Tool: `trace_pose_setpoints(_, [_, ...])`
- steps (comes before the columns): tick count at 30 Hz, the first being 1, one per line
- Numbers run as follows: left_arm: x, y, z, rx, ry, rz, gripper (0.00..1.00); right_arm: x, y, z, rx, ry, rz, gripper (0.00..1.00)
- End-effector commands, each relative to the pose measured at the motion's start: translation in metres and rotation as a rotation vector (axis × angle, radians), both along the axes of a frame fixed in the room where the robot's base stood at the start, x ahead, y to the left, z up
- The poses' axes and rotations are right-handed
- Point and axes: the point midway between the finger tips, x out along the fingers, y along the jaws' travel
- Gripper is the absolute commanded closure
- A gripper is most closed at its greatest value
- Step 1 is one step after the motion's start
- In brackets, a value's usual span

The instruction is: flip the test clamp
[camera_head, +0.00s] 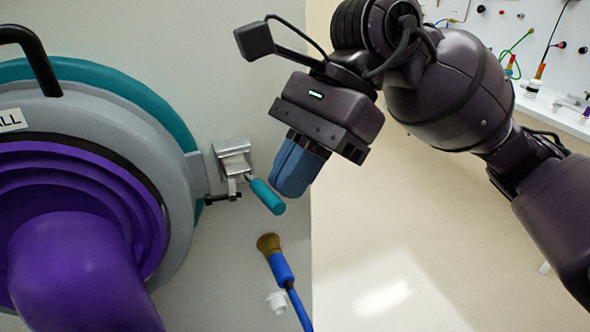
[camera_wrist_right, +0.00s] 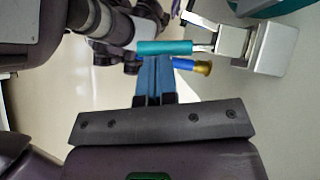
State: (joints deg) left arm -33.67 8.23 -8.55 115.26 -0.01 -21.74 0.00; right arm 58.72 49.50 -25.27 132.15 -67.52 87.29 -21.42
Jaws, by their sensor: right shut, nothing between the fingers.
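The test clamp (camera_head: 233,160) is a silver metal toggle clamp on the pale panel, just right of the round glove port. Its teal handle (camera_head: 267,197) slants down to the right. In the right wrist view the clamp's metal body (camera_wrist_right: 255,45) is at upper right, and the teal handle (camera_wrist_right: 163,47) points left, just beyond my fingertips. My right gripper (camera_head: 290,190) has blue fingers, shut and empty, close to the right of the handle. It also shows in the right wrist view (camera_wrist_right: 155,62). I cannot tell whether the fingers touch the handle. My left gripper is not in view.
The glove port (camera_head: 175,170) with a purple glove (camera_head: 80,270) fills the left. A blue tool with a brown end (camera_head: 275,255) and a small white fitting (camera_head: 276,301) are below the clamp. A shelf with small items (camera_head: 555,110) is at upper right. Open floor lies below my right arm.

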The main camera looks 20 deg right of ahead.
Motion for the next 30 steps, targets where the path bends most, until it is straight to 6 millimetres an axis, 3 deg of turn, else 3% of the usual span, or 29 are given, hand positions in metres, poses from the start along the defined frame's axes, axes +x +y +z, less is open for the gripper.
trace_pose_setpoints(26, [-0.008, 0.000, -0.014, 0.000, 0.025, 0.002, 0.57, 0.014, -0.009, -0.001, 0.001, -0.002, -0.001, 1.00])
trace_pose_setpoints(30, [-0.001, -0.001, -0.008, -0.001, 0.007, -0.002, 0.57, 0.020, -0.022, 0.017, 0.001, -0.004, -0.005, 1.00])
